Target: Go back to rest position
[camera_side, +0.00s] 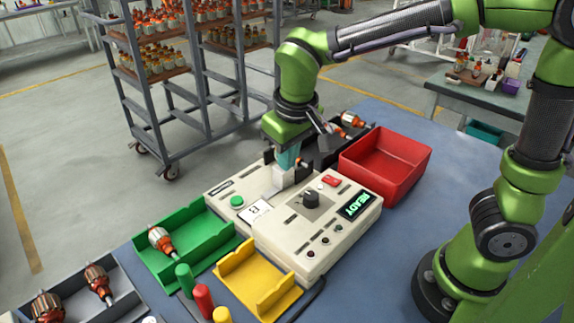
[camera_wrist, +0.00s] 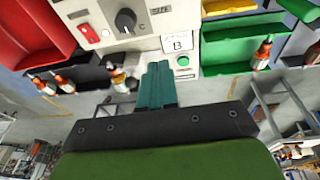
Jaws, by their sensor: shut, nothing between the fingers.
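My gripper (camera_side: 286,164) is over the back part of the beige machine (camera_side: 328,240), its teal fingers pointing down. In the wrist view my gripper (camera_wrist: 157,68) has its two fingers together with nothing between them. The green button (camera_side: 237,201) is on the machine's top; in the wrist view the green button (camera_wrist: 183,61) is just right of the fingertips. I cannot tell whether the fingertips touch the machine. The machine's display (camera_side: 356,204) reads READY.
A red bin (camera_side: 418,172) stands behind the machine to the right. A green tray (camera_side: 150,265) holds one armature (camera_side: 160,240); a yellow tray (camera_side: 250,300) looks empty. A dark grey tray (camera_side: 125,285) at front left holds armatures. A shelf rack (camera_side: 150,130) stands beyond the table.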

